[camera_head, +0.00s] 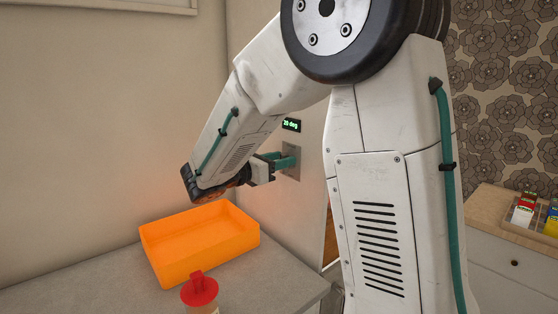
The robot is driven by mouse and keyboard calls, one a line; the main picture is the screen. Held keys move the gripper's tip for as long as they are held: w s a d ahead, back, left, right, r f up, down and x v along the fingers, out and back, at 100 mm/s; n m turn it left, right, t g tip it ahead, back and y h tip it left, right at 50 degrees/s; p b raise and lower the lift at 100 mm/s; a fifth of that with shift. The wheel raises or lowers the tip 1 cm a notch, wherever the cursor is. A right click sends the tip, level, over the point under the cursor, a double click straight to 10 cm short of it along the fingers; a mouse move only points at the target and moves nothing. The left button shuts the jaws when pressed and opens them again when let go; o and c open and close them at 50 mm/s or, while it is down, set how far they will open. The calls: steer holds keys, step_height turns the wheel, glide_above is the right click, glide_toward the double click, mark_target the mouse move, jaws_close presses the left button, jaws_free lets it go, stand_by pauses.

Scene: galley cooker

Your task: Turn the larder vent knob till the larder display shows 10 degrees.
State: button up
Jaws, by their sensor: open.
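The larder display (291,125) is a small black panel with green digits on the pale wall; it seems to read 20 deg, though the digits are small. Below it is a grey square plate (292,172) with a teal knob (285,162) sticking out to the left. My gripper (268,168) is open at the knob's near end, its dark jaws pointing right towards the plate. I cannot tell whether the jaws are around the knob or just short of it, or whether they touch it.
An orange tray (163,262) stands on the grey counter (265,286) below my arm. A red-capped container (200,290) stands in front of it. At the right, small cartons (524,209) stand in a tray on a wooden-topped drawer unit (482,206).

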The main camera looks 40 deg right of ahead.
steer(key=c, duration=0.7)
steer(key=shift+c, duration=0.2)
steer(key=shift+s+f+m, duration=0.25)
steer(key=shift+m, duration=2.7)
steer(key=shift+s+f+m, duration=0.2)
steer(key=shift+s+m, duration=0.05)
steer(key=shift+m, duration=2.75)
steer(key=shift+s+f+m, duration=0.25)
steer(key=shift+m, duration=2.7)
